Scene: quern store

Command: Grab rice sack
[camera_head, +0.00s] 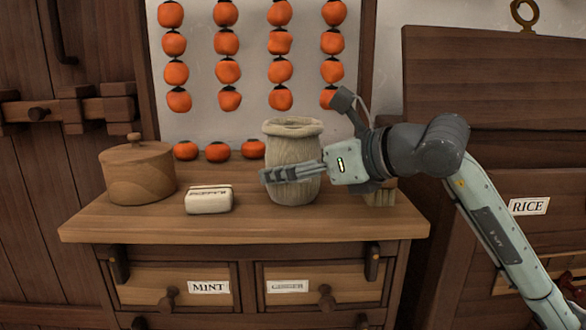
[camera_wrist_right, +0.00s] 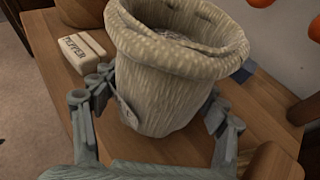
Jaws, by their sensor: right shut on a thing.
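The rice sack (camera_head: 291,140) is a beige woven sack with a rolled open rim, upright at the middle of the wooden counter (camera_head: 250,228). In the right wrist view the sack (camera_wrist_right: 165,75) fills the middle, with pale contents inside and a small tag on its side. My right gripper (camera_head: 275,173) reaches in from the right and is shut on the sack, one finger on each side of its body. Its fingers also show in the wrist view (camera_wrist_right: 160,100). The sack's base looks to be at counter level. My left gripper is not in view.
A pale block labelled PEPPER (camera_wrist_right: 83,53) lies left of the sack; it is also in the head view (camera_head: 209,199). A round lidded wooden box (camera_head: 137,172) stands further left. Persimmons (camera_head: 220,151) sit behind and hang above. A RICE label (camera_head: 528,206) marks the wooden bin at right.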

